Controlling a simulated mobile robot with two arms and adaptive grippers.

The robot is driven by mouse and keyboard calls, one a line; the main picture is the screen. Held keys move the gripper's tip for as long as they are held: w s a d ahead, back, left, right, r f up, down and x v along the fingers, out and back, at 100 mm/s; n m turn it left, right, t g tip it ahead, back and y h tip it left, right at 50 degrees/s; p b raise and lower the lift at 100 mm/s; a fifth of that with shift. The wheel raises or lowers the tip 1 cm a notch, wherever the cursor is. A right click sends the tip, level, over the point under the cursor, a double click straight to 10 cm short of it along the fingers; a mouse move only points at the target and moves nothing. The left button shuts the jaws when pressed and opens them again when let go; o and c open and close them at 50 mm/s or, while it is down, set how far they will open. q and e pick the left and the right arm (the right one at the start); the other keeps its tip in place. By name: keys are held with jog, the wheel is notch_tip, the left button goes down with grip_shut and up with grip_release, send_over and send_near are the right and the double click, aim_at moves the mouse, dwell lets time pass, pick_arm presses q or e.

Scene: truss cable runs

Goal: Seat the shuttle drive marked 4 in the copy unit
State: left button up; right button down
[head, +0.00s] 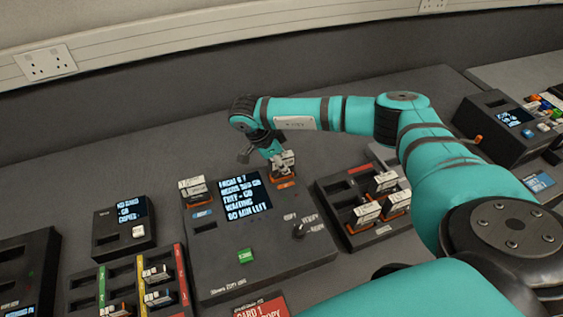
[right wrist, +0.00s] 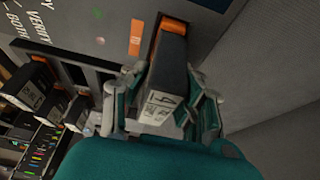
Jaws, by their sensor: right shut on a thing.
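The copy unit (head: 222,268) is a dark grey box with a lit screen, in the middle of the head view. My right gripper (head: 275,153) is at its back right corner, shut on a shuttle drive (head: 284,166) with a pale top and orange end. In the right wrist view, the gripper (right wrist: 165,92) has a finger on each side of the dark drive (right wrist: 170,62). Its orange end is at the unit's surface beside an orange mark; I cannot tell how deep it sits. Its label is too blurred to read surely. Another drive (head: 194,188) stands at the unit's back left.
A dark rack (head: 374,240) holding several drives stands right of the unit. A small box with a screen (head: 124,228) and a tray with coloured strips (head: 102,284) are at left. A red card (head: 262,307) lies in front. The grey bench behind is clear.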

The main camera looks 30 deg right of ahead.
dwell(0.3)
jog(key=c, duration=0.6)
grip_release()
jog(key=shift+r+p, duration=2.4)
jog(key=shift+r, duration=1.35)
